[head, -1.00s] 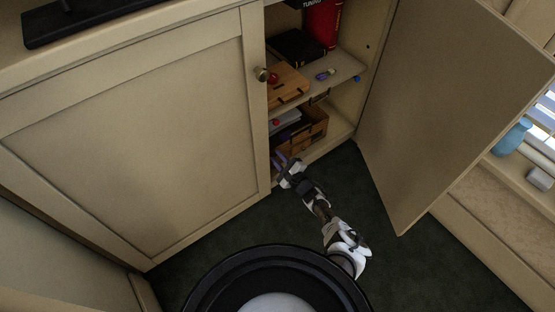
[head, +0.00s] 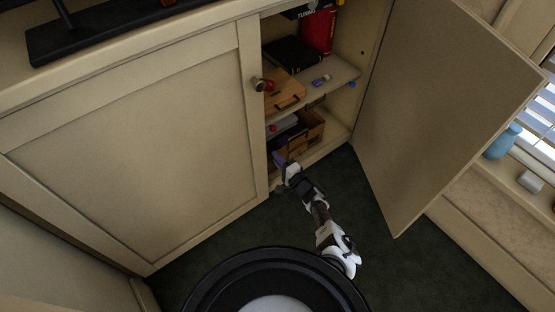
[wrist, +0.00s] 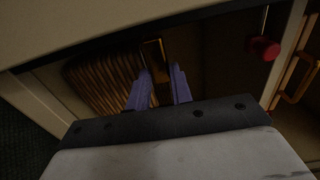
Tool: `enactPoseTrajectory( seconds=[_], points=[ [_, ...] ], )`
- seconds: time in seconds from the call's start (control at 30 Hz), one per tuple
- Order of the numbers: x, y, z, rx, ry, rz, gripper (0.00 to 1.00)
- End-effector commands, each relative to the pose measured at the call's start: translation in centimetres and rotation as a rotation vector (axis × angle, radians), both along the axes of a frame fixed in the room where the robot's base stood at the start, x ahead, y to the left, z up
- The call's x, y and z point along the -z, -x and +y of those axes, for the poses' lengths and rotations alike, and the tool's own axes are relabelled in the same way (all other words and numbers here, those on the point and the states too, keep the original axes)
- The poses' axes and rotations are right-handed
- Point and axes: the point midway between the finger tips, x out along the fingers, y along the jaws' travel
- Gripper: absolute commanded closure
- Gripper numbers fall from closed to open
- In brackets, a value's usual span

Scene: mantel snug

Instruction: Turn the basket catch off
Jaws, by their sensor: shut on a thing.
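In the wrist view, a wicker basket (wrist: 105,82) with ribbed sides stands in the dark lower part of the cabinet. A brass-coloured upright catch (wrist: 154,52) is on its right side. My gripper (wrist: 160,78) has its purple fingers shut on the catch, one on each side of its lower part. In the head view my gripper (head: 279,160) reaches into the cabinet's lower opening, just past the closed left door's edge. The basket is hidden there behind that door.
The left cabinet door (head: 140,140) is closed; the right door (head: 440,115) stands wide open. A wooden box (head: 310,131) is on the cabinet floor. The middle shelf (head: 335,77) holds a wooden case and books. A red knob (wrist: 264,48) is right of my fingers. Dark carpet lies in front.

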Motion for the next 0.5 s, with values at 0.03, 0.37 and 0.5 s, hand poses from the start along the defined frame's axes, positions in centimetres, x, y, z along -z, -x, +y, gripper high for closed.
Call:
enactPoseTrajectory(
  seconds=[0.03,0.37,0.5],
  points=[
    [-0.01,0.06,0.03,0.0,0.007,-0.005,1.0],
    [-0.04,0.05,0.02,0.0,0.027,-0.019,1.0],
    [-0.04,0.05,0.02,-0.001,0.027,-0.019,1.0]
  ],
)
